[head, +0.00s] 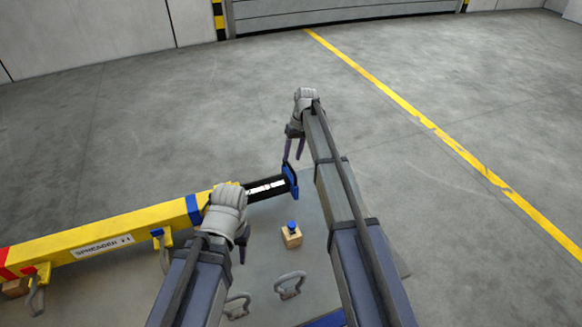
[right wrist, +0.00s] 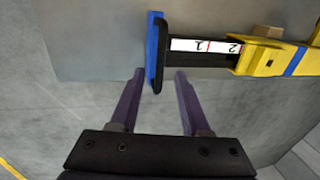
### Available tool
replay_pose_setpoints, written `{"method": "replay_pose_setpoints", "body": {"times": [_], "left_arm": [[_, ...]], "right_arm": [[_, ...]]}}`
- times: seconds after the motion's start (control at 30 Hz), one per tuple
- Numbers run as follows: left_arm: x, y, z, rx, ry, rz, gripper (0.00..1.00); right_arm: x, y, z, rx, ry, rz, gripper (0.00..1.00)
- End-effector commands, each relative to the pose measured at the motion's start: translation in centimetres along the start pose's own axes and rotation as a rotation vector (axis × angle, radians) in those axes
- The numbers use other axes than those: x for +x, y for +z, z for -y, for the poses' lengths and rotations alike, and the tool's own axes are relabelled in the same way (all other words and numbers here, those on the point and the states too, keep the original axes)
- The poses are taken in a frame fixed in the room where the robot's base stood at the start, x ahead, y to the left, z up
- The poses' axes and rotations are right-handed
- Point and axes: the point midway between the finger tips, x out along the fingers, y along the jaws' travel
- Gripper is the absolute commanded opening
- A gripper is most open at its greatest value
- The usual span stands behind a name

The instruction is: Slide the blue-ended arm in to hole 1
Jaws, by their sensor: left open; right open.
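The blue-ended arm (head: 268,188) is a black bar with a white label, sticking out of the right end of the yellow spreader beam (head: 120,230). Its blue end plate (head: 290,181) also shows in the right wrist view (right wrist: 154,50), where the label reads 1 and 2. My right gripper (head: 294,158) is open at the blue end. In the right wrist view its fingers (right wrist: 160,76) stand either side of the plate's lower tip; contact cannot be told. My left gripper (head: 242,243) is open near the beam's right end, and the left hand hides part of the beam.
A small wooden block (head: 292,241) with a blue-topped piece (head: 292,226) stands on the grey surface. Grey shackles (head: 290,285) lie nearer me. The floor beyond, with a yellow line (head: 420,120), is clear.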

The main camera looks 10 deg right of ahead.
Motion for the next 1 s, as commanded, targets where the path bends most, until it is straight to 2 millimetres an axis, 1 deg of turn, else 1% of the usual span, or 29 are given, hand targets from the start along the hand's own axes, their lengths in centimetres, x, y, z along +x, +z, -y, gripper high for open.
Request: {"method": "replay_pose_setpoints", "body": {"times": [0.03,0.2,0.33,0.6,1.0], "left_arm": [[1.4,-0.1,-0.1,0.001,0.0,0.0,0.47],[3.1,-0.2,-0.3,0.0,0.0,0.0,0.47],[3.5,-0.2,-0.3,0.0,0.0,0.0,0.47],[3.4,-0.2,-0.3,0.0,0.0,0.0,0.47],[3.4,-0.2,-0.3,0.0,0.0,0.0,0.47]], "right_arm": [[1.4,0.0,-0.1,-0.001,0.0,0.0,0.47],[3.1,0.0,-0.1,-0.001,0.0,0.0,0.47],[3.6,0.0,0.0,-0.001,0.0,0.0,0.47],[3.5,0.0,0.0,0.0,0.0,0.0,0.47],[3.5,0.0,0.0,0.0,0.0,0.0,0.02]]}}
